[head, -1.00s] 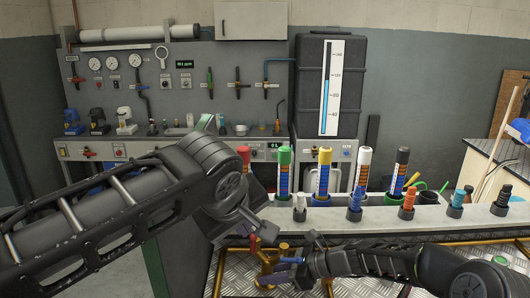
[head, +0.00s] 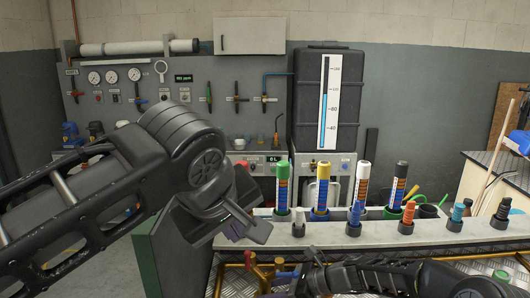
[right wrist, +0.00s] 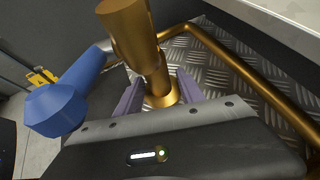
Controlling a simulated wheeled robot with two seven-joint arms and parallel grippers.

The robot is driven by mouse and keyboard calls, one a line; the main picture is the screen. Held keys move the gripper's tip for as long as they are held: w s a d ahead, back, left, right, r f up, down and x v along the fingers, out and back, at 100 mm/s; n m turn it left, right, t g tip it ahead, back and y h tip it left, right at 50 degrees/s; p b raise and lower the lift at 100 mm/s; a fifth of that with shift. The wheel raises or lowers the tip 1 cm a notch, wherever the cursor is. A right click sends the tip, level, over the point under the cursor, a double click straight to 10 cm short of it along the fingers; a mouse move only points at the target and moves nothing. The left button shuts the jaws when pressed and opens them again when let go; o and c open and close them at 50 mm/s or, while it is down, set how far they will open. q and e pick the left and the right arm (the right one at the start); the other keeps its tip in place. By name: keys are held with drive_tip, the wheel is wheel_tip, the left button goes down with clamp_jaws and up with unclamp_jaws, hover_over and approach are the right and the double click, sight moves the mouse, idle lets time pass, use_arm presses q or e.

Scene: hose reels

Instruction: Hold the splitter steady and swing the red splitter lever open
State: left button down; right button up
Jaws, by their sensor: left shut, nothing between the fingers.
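The brass splitter (head: 279,266) stands low in the middle of the head view, partly hidden by my right arm. A red lever (head: 248,258) shows at its left side. In the right wrist view the brass splitter body (right wrist: 155,75) stands upright between the fingers of my right gripper (right wrist: 160,92), which appear closed on its narrow stem. A blue lever (right wrist: 62,100) sticks out to the left there. The red lever is not visible in that view. My left gripper (head: 240,232) is shut and empty, above and slightly left of the red lever, apart from it.
Behind the splitter, a grey bench ledge (head: 385,230) holds several coloured bottles and small fittings. A brass rail (right wrist: 245,75) runs around the tread-plate surface near my right gripper. A green cabinet (head: 170,250) stands at the left.

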drive_tip(key=shift+o, duration=0.5)
drive_tip(key=shift+r, duration=0.1)
drive_tip(key=shift+d, duration=0.1)
drive_tip(key=v, duration=1.1)
drive_tip(key=shift+s+d+r, duration=0.15)
drive_tip(key=shift+d, duration=0.15)
drive_tip(key=b+v, duration=0.1)
drive_tip(key=v, duration=0.7)
